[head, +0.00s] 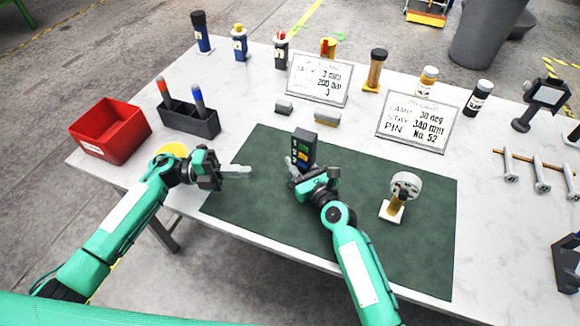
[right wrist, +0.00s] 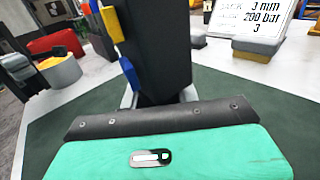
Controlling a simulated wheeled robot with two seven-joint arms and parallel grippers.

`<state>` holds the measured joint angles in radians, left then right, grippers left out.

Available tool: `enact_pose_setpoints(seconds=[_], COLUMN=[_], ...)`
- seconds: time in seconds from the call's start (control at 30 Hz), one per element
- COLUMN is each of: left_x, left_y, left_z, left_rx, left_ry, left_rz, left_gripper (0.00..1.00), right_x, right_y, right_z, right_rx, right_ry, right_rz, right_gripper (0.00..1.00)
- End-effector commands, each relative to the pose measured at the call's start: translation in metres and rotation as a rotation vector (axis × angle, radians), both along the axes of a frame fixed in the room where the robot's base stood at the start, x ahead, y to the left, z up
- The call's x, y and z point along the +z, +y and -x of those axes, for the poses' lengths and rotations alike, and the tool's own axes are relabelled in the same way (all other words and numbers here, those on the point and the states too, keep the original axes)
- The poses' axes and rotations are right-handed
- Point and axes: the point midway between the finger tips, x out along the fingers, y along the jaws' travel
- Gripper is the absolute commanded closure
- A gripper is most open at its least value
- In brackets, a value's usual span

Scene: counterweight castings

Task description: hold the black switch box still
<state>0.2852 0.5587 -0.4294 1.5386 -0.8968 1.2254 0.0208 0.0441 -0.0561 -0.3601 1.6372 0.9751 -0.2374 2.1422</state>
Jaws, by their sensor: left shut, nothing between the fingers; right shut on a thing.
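The black switch box (head: 304,147) stands upright on the dark green mat (head: 408,252), with blue, yellow and green parts on its front. In the right wrist view the box (right wrist: 160,45) is large and close, with a yellow and blue parts along its left side. My right gripper (head: 298,166) is shut on the box near its lower part; its fingers are mostly hidden. My left gripper (head: 246,171) is shut and empty over the mat's left part, left of the box and apart from it.
A red bin (head: 111,131) and a dark pen holder (head: 190,121) stand at the left. Two sign cards (head: 318,79) (head: 417,121) stand behind the mat. A round gauge on a stand (head: 404,187) is on the mat's right. Several bottles line the back edge. The mat's front left is clear.

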Motion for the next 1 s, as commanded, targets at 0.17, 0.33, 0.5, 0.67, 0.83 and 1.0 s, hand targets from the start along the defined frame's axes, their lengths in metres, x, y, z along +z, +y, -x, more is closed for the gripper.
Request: enact_pose_setpoints(seconds=[0.17, 0.33, 0.5, 0.67, 0.83, 1.0], left_x=[-0.007, -0.007, -0.007, -0.007, -0.006, -0.006], left_y=[0.009, 0.009, 0.008, -0.005, -0.037, -0.074], left_z=[-0.001, 0.000, 0.000, 0.000, 0.002, 0.003], left_rx=[-0.036, -0.038, -0.038, -0.040, -0.040, -0.039], left_ry=[-0.023, -0.024, -0.024, -0.025, -0.025, -0.026], left_rz=[-0.058, -0.061, -0.059, -0.056, -0.055, -0.054], left_gripper=[1.00, 1.00, 1.00, 1.00, 1.00, 1.00], right_x=[0.000, 0.000, 0.000, 0.000, 0.000, 0.001], right_y=[0.000, 0.000, 0.000, 0.000, 0.000, 0.000], right_z=[0.000, 0.000, 0.000, 0.000, 0.000, 0.000], right_rx=[0.000, 0.000, 0.000, 0.000, 0.000, 0.000], right_ry=[-0.001, -0.001, -0.001, -0.001, -0.001, -0.001], right_rz=[-0.001, -0.001, -0.001, -0.001, -0.001, -0.001], right_gripper=[1.00, 1.00, 1.00, 1.00, 1.00, 1.00])
